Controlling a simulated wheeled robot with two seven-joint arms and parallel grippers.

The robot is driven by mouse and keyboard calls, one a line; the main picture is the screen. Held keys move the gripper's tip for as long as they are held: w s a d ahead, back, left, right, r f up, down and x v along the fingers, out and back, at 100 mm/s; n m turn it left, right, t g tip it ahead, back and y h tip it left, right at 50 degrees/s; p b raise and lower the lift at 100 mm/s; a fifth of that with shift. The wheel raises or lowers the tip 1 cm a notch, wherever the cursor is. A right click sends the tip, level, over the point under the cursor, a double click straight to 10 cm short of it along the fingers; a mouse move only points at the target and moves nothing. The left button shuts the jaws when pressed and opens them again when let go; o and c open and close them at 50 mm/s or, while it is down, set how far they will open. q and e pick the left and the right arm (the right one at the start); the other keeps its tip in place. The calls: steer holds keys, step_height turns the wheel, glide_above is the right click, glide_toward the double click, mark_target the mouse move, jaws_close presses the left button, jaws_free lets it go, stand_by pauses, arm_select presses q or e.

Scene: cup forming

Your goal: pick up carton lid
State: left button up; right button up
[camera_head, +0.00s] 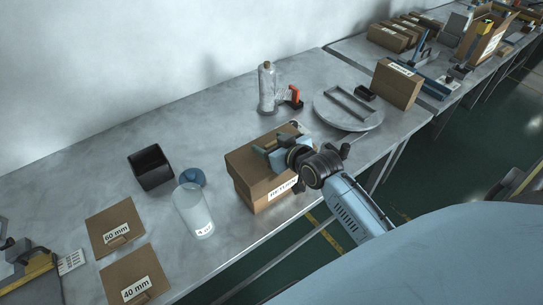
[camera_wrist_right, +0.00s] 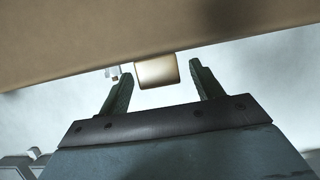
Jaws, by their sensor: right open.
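A brown cardboard carton (camera_head: 258,190) with a white label on its front stands near the front edge of the grey table, its lid (camera_head: 250,152) on top. My right gripper (camera_head: 274,150) is over the carton's top in the head view. In the right wrist view my right gripper (camera_wrist_right: 159,90) is open, its two dark fingers apart. A small tan tab (camera_wrist_right: 157,71) on the edge of a brown cardboard surface (camera_wrist_right: 120,35) lies between the fingertips, with gaps on both sides. My left gripper is not in view.
Left of the carton stand a clear cup (camera_head: 194,212), a blue round piece (camera_head: 192,178) and a black bin (camera_head: 151,168). Flat cardboard pieces marked 60 mm (camera_head: 115,229) and 40 mm (camera_head: 135,281) lie farther left. A round grey turntable (camera_head: 349,111) and a bottle (camera_head: 267,88) stand behind.

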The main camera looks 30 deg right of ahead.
steer(key=c, duration=1.4)
steer(key=shift+o, duration=0.2)
steer(key=shift+r, duration=0.1)
